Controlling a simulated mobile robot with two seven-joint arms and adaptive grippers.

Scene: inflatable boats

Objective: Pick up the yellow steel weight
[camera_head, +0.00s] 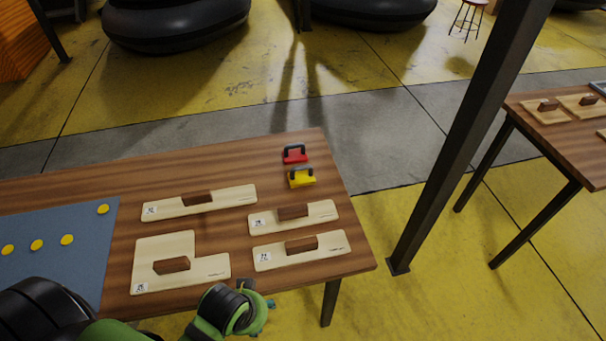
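The yellow steel weight (302,181) is a small yellow block with a dark arched handle on top. It stands upright on the wooden table (225,165) near its far right corner. A red weight (295,158) of the same shape stands just behind it. Part of my arm, green and black, comes in at the bottom left and ends near the table's front edge, well short of the weights. I cannot make out any gripper fingers on it. My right arm does not show. Nothing touches the yellow weight.
Several pale wooden templates with brown handles, one of them (293,216) close in front of the weights, lie on the table. A blue mat (60,270) with yellow discs is at left. A dark slanted post (462,140) stands right of the table. Another table (560,135) is farther right.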

